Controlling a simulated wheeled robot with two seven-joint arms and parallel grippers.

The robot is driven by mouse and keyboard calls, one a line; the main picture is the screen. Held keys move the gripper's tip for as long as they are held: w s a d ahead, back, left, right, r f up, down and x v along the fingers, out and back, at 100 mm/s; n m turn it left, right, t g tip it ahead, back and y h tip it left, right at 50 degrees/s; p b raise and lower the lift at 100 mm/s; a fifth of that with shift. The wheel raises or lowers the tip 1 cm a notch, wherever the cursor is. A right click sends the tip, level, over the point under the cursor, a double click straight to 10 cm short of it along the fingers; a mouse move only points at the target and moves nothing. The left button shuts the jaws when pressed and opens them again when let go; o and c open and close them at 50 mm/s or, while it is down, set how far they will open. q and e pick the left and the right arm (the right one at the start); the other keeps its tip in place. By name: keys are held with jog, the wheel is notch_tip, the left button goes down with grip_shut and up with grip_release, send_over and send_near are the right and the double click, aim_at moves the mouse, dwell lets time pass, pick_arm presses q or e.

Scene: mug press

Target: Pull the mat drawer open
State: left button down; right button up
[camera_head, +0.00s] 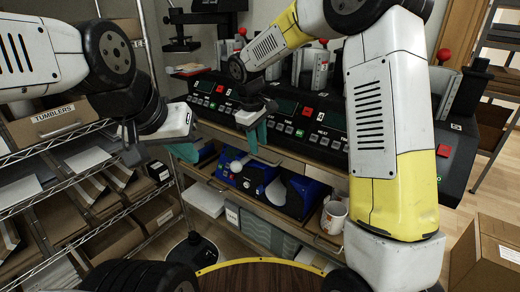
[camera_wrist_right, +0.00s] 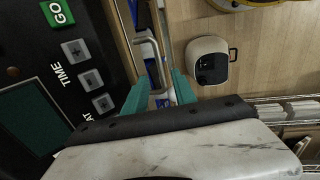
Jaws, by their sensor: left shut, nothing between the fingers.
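The mat drawer is part of the wooden unit under the bench. In the head view I take it to be the low wooden front (camera_head: 214,184) with a metal handle, but no label for it is legible. In the right wrist view a silver bar handle (camera_wrist_right: 147,42) lies just past the fingertips. My right gripper (camera_wrist_right: 161,78) is open, with its teal fingers apart; contact with the handle is not clear. In the head view my right gripper (camera_head: 252,130) is in front of the bench edge. My left gripper (camera_head: 184,151) is shut and empty, left of it.
Black press machines (camera_head: 300,118) line the bench top. Blue presses (camera_head: 295,196) and a mug (camera_head: 333,215) sit below. A wire rack with boxes (camera_head: 60,122) stands left.

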aim_at(260, 160)
jog(key=f, duration=0.5)
jog(key=shift+w+d+f, duration=0.15)
jog(key=shift+w+d, duration=0.15)
jog(key=shift+w, duration=0.05)
grip_shut()
dwell(1.1)
